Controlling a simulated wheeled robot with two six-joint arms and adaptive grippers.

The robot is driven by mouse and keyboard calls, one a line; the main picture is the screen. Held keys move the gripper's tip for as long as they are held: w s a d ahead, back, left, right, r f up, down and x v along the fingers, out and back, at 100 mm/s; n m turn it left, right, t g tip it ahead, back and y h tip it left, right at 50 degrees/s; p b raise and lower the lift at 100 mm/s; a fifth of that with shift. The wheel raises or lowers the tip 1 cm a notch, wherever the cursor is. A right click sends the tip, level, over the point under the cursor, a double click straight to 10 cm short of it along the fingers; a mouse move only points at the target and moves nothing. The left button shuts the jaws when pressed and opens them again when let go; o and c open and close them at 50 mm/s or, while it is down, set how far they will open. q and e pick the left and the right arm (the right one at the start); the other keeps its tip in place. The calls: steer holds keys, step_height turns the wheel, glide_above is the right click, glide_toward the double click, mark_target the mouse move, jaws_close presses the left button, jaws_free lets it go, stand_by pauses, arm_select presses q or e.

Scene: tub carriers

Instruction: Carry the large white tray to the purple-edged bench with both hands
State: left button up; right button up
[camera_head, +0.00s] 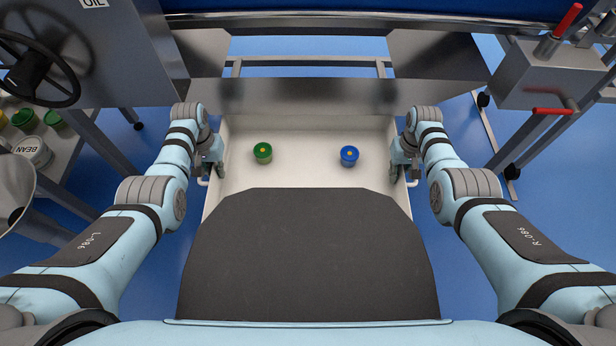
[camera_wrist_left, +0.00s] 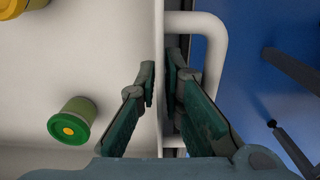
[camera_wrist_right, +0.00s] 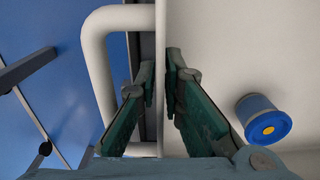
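The large white tray (camera_head: 300,178) lies in front of me, its near part hidden by my dark body panel. It holds a green-lidded jar (camera_head: 263,153) and a blue-lidded jar (camera_head: 349,156). A yellow jar (camera_wrist_left: 14,8) shows in the left wrist view, inside the tray. My left gripper (camera_wrist_left: 160,80) is shut on the tray's left wall, with one finger inside the tray and one within the handle loop (camera_wrist_left: 218,50). My right gripper (camera_wrist_right: 160,78) is shut on the right wall in the same way, at the other handle (camera_wrist_right: 92,50). No purple edge is visible.
A steel frame with a bar (camera_head: 330,20) stands just beyond the tray. A grey cabinet (camera_head: 110,50) with a handwheel and a shelf of jars (camera_head: 32,150) are at left. A steel box with red levers (camera_head: 545,75) is at right. Blue floor (camera_head: 505,225) shows at the sides.

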arm_select(q)
steer(key=shift+f, duration=0.2)
arm_select(e)
steer(key=shift+f, duration=0.2)
arm_select(q)
jaws_close()
arm_select(e)
jaws_close()
arm_select(q)
steer(key=shift+r, duration=0.1)
arm_select(e)
steer(key=shift+r, duration=0.1)
